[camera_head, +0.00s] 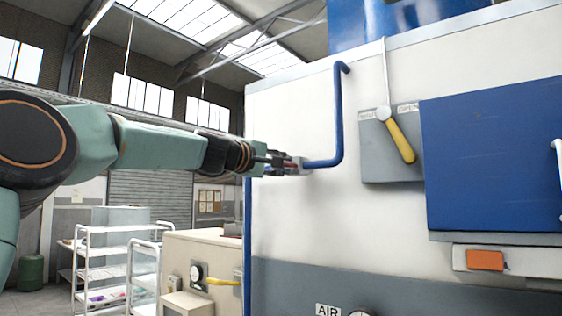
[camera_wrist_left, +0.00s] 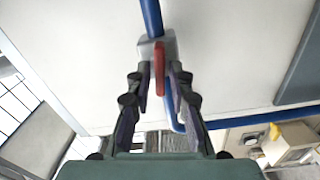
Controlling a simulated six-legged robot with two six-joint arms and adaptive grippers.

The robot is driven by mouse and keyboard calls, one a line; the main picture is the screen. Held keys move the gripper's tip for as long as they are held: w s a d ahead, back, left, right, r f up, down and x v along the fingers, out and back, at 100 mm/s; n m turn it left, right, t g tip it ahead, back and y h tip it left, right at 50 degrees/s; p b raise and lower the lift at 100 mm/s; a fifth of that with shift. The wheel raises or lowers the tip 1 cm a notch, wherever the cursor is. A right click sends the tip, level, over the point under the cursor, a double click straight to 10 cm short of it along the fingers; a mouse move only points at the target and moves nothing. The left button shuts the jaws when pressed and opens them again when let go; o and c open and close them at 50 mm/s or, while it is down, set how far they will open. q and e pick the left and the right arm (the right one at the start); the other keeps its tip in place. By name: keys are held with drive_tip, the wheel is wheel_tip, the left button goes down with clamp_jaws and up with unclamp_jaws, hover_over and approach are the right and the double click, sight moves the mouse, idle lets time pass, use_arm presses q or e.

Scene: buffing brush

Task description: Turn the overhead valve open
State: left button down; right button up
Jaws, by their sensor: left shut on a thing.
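The valve (camera_head: 299,163) is a small grey body on the end of a bent blue pipe (camera_head: 340,110) on the white machine wall. In the left wrist view the valve body (camera_wrist_left: 148,47) carries a short red handle (camera_wrist_left: 160,70), and the blue pipe (camera_wrist_left: 151,16) runs up from it. My left gripper (camera_head: 281,164) reaches in from the left at the valve. In the head view the fingers partly hide the handle. My right gripper is not in view.
A yellow lever (camera_head: 400,140) on a grey plate with an OPEN label hangs right of the pipe. A blue panel (camera_head: 490,155) and an orange block (camera_head: 485,260) are farther right. A beige cabinet (camera_head: 205,255) and white shelf carts (camera_head: 105,265) stand below left.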

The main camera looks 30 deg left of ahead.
use_arm(q)
drive_tip(key=shift+n, duration=0.9)
drive_tip(key=c, duration=1.4)
unclamp_jaws()
